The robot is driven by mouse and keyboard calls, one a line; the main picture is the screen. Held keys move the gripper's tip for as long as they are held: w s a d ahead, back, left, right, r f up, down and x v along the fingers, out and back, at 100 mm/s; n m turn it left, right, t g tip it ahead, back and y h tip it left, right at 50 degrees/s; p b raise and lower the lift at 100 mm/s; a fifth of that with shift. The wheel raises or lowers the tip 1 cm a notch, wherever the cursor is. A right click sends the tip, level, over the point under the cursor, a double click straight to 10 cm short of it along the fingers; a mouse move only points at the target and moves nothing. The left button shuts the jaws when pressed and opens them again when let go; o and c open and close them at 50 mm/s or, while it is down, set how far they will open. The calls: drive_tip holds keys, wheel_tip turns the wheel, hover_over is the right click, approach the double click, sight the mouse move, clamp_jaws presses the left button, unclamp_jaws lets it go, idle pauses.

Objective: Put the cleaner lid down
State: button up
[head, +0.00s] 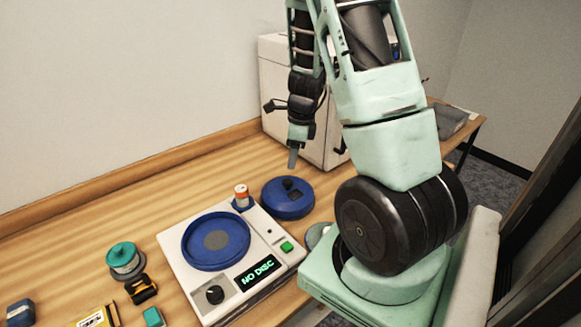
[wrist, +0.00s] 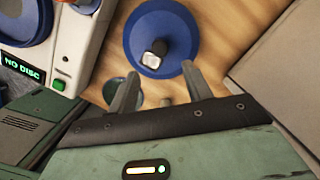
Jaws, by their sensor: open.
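The cleaner lid (head: 288,198) is a round blue disc with a dark knob on top. It lies flat on the wooden table, just right of the white cleaner machine (head: 182,268). The lid also shows in the wrist view (wrist: 172,25), with its knob ahead of my fingers. My gripper (head: 292,158) is above the lid in the head view, fingers pointing down. In the wrist view my gripper (wrist: 158,82) has its two fingers spread apart with nothing between them. The machine's round blue well is uncovered, and its display reads "NO DISC".
A teal-topped round container (head: 123,258), a yellow-black item (head: 142,289) and other small things lie left of the machine. A large pale box (head: 290,95) stands behind the lid. The table's back left is clear.

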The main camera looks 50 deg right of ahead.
drive_tip(key=w+a+r+n+g+y, duration=0.1)
drive_tip(key=a+r+n, duration=0.3)
drive_tip(key=a+n, duration=0.55)
drive_tip(key=w+a+r+n+y, duration=0.1)
drive_tip(key=a+r+n, duration=0.35)
drive_tip(key=a, duration=0.95)
drive_tip(key=s+a+r+n+h, duration=0.1)
drive_tip(key=s+a+n, duration=0.8)
drive_tip(key=n, duration=0.2)
drive_tip(key=s+a+r+n+h, duration=0.1)
drive_tip(key=s+a+r+n, duration=0.1)
drive_tip(key=s+a+n, duration=0.6)
drive_tip(key=a+n, duration=0.1)
drive_tip(key=n, duration=0.3)
drive_tip(key=shift+s+r+g, duration=0.25)
drive_tip(key=shift+s+g, duration=0.05)
drive_tip(key=shift+s, duration=0.05)
drive_tip(key=shift+f, duration=0.1)
